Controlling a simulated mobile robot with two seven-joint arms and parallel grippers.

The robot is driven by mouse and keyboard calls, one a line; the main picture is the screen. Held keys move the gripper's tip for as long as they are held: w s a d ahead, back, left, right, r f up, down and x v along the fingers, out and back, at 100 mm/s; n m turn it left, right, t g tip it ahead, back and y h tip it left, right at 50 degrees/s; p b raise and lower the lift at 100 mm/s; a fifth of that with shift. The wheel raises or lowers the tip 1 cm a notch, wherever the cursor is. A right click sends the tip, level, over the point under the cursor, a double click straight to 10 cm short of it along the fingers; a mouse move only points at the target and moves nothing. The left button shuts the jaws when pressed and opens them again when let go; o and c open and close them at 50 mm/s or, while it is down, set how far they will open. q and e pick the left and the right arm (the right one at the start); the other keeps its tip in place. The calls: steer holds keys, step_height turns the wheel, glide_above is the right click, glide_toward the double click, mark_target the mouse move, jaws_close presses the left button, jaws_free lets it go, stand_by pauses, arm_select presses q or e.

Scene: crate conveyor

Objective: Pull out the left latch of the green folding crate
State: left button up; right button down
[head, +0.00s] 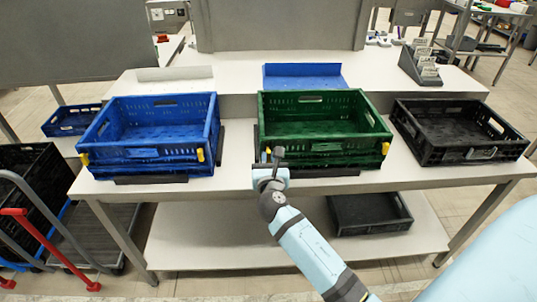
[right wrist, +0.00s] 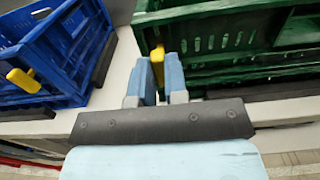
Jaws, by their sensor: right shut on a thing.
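The green folding crate (head: 330,146) stands open on the white table, in the middle of the head view. Its front left corner also shows in the right wrist view (right wrist: 225,45). My right gripper (head: 271,168) is at that corner. In the right wrist view my right gripper (right wrist: 161,72) has its blue fingers shut on the yellow left latch (right wrist: 157,57), whose upper part shows between them. In the head view the gripper mostly hides this latch. The crate's yellow right latch (head: 385,148) shows at its front right corner. My left gripper is not in view.
A blue crate (head: 150,150) with yellow latches stands left of the green one, with a gap between them. A black crate (head: 470,155) stands to the right. Another black crate (head: 370,228) is on the lower shelf. A red-handled cart (head: 50,245) is at far left.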

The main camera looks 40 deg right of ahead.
steer(key=c, duration=1.1)
jaws_free()
steer(key=shift+s+a, duration=0.3)
steer(key=shift+s, duration=0.15)
steer(key=v, duration=1.2)
steer(key=shift+s+a, duration=0.2)
steer(key=shift+s, duration=0.1)
steer(key=shift+f, duration=0.1)
